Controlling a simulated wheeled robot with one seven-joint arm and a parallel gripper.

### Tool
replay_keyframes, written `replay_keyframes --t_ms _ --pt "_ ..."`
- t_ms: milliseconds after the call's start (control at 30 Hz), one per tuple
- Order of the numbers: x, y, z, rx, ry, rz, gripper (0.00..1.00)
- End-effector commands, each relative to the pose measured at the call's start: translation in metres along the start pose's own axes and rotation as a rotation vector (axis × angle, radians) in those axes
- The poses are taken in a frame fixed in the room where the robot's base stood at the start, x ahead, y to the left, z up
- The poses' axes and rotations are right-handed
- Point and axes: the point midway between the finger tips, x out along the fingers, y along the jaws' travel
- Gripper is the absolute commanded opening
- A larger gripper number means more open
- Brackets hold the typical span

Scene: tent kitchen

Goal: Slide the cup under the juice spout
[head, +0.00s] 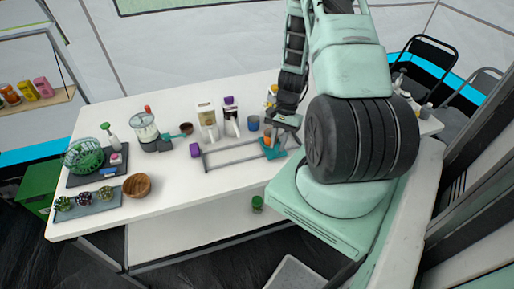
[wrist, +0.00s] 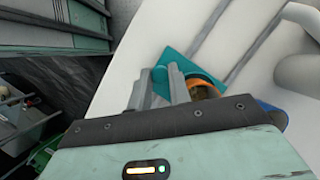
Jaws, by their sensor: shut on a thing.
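A cup with an orange rim (wrist: 205,86) stands on a teal carriage (wrist: 172,56), which also shows in the head view (head: 270,153). The carriage sits at the right end of a grey rail frame (head: 232,162). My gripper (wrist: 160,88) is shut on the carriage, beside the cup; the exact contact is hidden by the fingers. Behind the rails stand a white dispenser with yellowish contents (head: 207,118) and a white dispenser with a purple top (head: 230,120), to the left of my gripper. Their spouts are too small to make out.
A blue cup (head: 253,123) stands behind the rails near the carriage. A purple block (head: 195,150) lies at the rails' left end. A blender (head: 146,130), a wooden bowl (head: 137,185) and trays fill the table's left side. The table's front edge is close to the rails.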

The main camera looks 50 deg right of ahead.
Motion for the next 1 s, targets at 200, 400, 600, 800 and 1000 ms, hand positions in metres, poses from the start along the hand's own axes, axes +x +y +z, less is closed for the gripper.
replay_keyframes --t_ms 200,400,600,800,1000 --pt "-0.011 0.027 -0.026 0.002 0.001 -0.001 0.00" --pt "-0.016 0.040 -0.037 0.000 0.000 0.000 0.00" --pt "-0.018 0.043 -0.041 0.000 0.002 0.000 0.00" --pt "-0.018 0.045 -0.042 0.002 0.005 0.001 0.00" --pt "-0.018 0.045 -0.042 0.003 0.005 0.000 0.41"
